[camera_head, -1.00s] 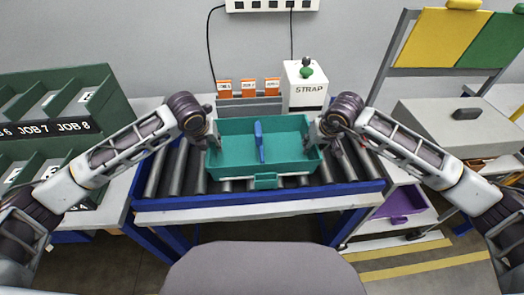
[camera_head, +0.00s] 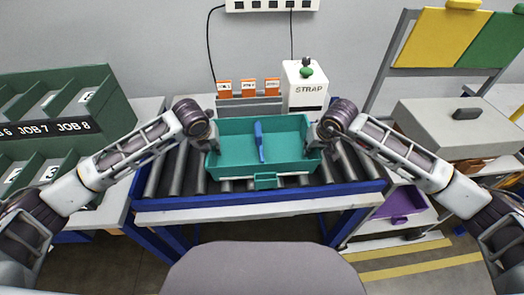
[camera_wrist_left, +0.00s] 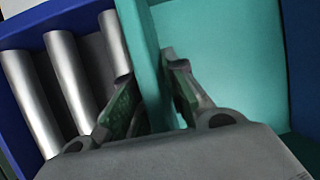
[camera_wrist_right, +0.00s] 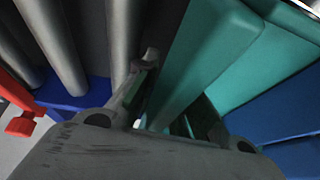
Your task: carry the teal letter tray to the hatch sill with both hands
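The teal tray (camera_head: 219,163) sits level on the roller conveyor, with a blue object (camera_head: 259,141) inside it. My left gripper (camera_head: 213,143) is at the tray's left end. In the left wrist view its fingers (camera_wrist_left: 148,88) stand on either side of the tray's wall (camera_wrist_left: 148,45), close to it, with no firm grip visible. My right gripper (camera_head: 314,141) is at the right end. In the right wrist view its fingers (camera_wrist_right: 178,92) straddle the wall (camera_wrist_right: 190,60); a narrow gap shows on the near finger's side, and the other finger is partly hidden. The hatch sill cannot be identified.
The roller conveyor (camera_head: 176,170) has a blue frame (camera_head: 270,198). Behind the tray stand orange-tabbed cards (camera_head: 248,88) and a white STRAP box (camera_head: 306,90). A green job rack (camera_head: 60,150) is at left. A grey box (camera_head: 455,127) stands at right.

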